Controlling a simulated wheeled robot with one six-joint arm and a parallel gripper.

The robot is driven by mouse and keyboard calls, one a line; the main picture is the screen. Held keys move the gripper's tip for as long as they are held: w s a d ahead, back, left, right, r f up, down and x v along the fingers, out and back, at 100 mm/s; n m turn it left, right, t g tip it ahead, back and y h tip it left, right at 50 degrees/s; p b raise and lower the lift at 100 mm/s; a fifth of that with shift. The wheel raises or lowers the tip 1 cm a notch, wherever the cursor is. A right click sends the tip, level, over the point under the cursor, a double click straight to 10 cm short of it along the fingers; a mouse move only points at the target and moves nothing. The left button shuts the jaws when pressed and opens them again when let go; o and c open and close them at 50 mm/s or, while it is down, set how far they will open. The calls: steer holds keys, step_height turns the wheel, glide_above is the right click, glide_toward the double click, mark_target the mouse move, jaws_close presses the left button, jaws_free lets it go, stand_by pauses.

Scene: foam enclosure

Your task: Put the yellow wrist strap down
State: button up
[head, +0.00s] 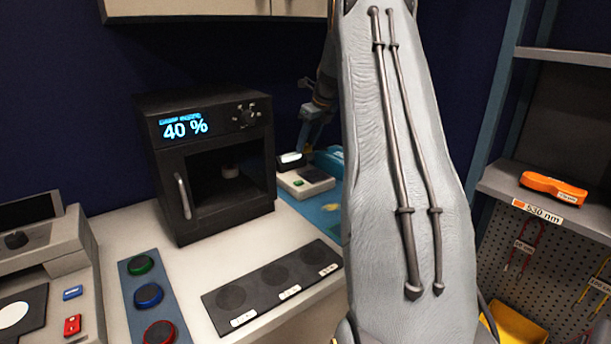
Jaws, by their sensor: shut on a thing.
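My arm fills the middle of the head view. What looks like my gripper (311,112) is small and dim behind it, over the back of the bench, to the right of the black oven. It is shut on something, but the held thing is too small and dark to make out. No yellow wrist strap can be made out there. A thin yellow loop (597,284) shows on the pegboard at the right edge, partly cut off; I cannot tell whether it is a wrist strap.
A black oven (213,165) reading 40 % stands on the white bench, with a dark three-spot plate (272,286) and a button panel (147,297) before it. At right, a shelf (500,187) holds an orange device (553,187); a red loop (525,246) hangs below.

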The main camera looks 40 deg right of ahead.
mark_target(308, 152)
steer(key=f, duration=0.1)
steer(key=f+p, duration=0.1)
steer(key=f, duration=0.3)
steer(key=shift+a+f+p, duration=0.15)
steer(key=shift+a+p, duration=0.1)
steer(key=shift+p, duration=0.15)
steer(key=shift+f+p, duration=0.6)
steer(key=shift+f, duration=1.5)
steer(key=shift+f, duration=0.15)
steer(key=o, duration=1)
steer(key=b+v, duration=0.3)
steer(key=v, duration=0.9)
steer(key=shift+w+d+b, duration=0.1)
steer(key=shift+b, duration=0.3)
